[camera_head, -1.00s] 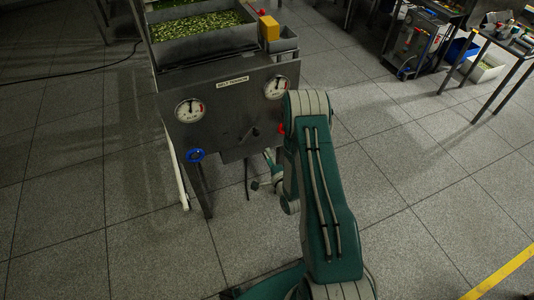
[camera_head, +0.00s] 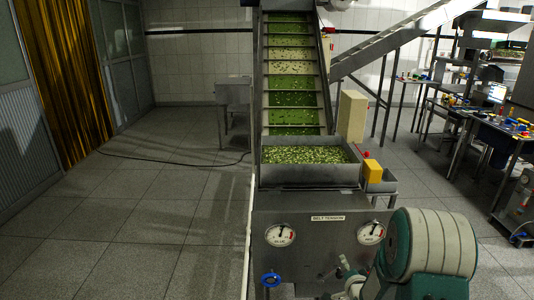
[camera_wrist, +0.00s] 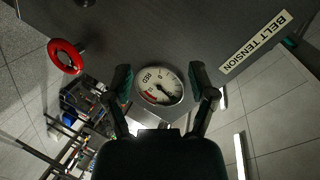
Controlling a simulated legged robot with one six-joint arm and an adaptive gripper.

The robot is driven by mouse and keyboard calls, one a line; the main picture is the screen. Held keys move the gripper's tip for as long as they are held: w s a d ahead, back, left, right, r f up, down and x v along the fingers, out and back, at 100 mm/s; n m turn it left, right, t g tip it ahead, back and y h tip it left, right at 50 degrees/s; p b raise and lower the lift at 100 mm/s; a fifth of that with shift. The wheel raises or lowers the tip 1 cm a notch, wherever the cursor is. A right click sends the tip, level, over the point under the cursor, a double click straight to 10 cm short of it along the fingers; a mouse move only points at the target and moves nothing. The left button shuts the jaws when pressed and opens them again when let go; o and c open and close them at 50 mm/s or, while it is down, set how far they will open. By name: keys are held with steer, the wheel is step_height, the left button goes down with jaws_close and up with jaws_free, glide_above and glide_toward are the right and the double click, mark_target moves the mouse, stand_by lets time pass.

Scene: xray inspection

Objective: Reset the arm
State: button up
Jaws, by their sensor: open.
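My gripper (camera_wrist: 161,76) is open and empty in the wrist view, with its two fingers apart on either side of a round dial marked RED (camera_wrist: 159,83). The distance to the dial is hard to judge. In the head view my arm (camera_head: 435,250) rises at the lower right, in front of the grey panel (camera_head: 318,260); the gripper is hardly discernible there. The panel carries a BELT TENSION label, a BLUE dial (camera_head: 281,234) and the RED dial (camera_head: 370,232). A blue handwheel (camera_head: 270,280) sits below the BLUE dial. A red handwheel (camera_wrist: 66,57) shows in the wrist view.
A hopper of green pieces (camera_head: 305,154) and an inclined conveyor (camera_head: 292,75) stand behind the panel. A yellow block (camera_head: 372,170) is beside the hopper. Cluttered workbenches (camera_head: 500,130) stand at the right. The floor at the left (camera_head: 150,220) is clear, apart from a cable.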

steer(key=s+a+r+n+g, duration=0.25)
steer(key=s+r, duration=0.25)
steer(key=r, duration=0.3)
steer(key=s+a+r+n+g, duration=0.25)
steer(key=s+r, duration=0.25)
steer(key=r, duration=0.4)
steer(key=s+a+r+n+g, duration=0.2)
steer(key=s+r+n, duration=0.1)
steer(key=s, duration=0.8)
steer(key=s+a+r+n+g, duration=0.2)
steer(key=s+r+n, duration=0.1)
steer(key=s, duration=0.9)
steer(key=shift+s+a+r+n, duration=0.2)
steer(key=shift+s+r+n, duration=0.05)
steer(key=shift+n, duration=0.15)
steer(key=shift+c, duration=1.1)
steer(key=shift+w, duration=0.1)
